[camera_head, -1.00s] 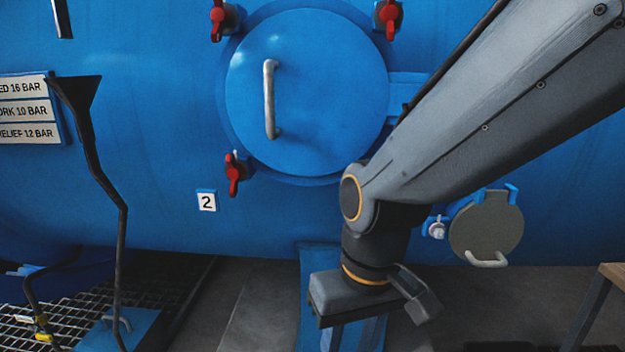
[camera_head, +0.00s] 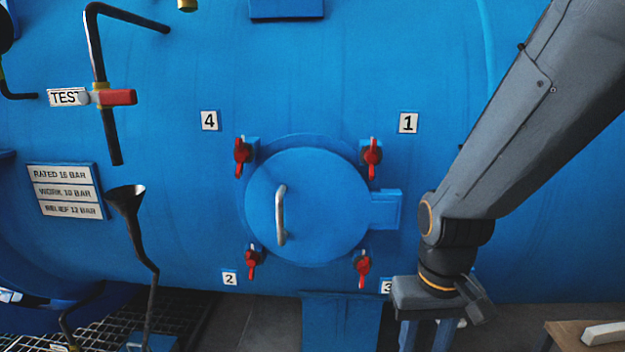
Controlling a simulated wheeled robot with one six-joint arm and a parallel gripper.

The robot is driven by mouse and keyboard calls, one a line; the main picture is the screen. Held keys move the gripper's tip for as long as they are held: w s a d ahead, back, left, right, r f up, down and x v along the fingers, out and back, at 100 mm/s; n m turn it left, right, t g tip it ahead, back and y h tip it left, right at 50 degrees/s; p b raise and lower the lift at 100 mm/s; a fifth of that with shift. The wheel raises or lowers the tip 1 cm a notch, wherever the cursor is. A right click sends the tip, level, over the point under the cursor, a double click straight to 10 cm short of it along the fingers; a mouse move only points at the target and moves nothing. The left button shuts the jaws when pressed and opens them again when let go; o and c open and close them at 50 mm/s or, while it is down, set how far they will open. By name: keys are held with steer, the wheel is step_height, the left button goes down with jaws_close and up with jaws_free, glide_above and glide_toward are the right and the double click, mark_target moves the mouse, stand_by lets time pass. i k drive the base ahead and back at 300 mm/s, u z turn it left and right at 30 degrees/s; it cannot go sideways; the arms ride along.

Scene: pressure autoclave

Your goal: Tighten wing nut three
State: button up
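Wing nut three (camera_head: 362,268) is red and sits at the lower right of the round blue door (camera_head: 310,210), next to the partly hidden label 3 (camera_head: 386,287). Its wings stand roughly upright. Three more red wing nuts sit by labels 4 (camera_head: 209,120), 1 (camera_head: 408,123) and 2 (camera_head: 229,278). My gripper (camera_head: 440,325) hangs pointing down to the right of nut three, apart from it. Its fingers are mostly hidden behind the wrist and reach toward the lower edge, so I cannot tell whether it is open.
The door has a pale handle (camera_head: 281,215) and a hinge block (camera_head: 386,209) on its right. A TEST valve with a red lever (camera_head: 118,97) and a black funnel pipe (camera_head: 127,197) stand at the left. A wooden table (camera_head: 565,335) is at the lower right.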

mark_target(363, 267)
steer(key=z, duration=1.2)
steer(key=k, duration=0.85)
steer(key=u, duration=0.5)
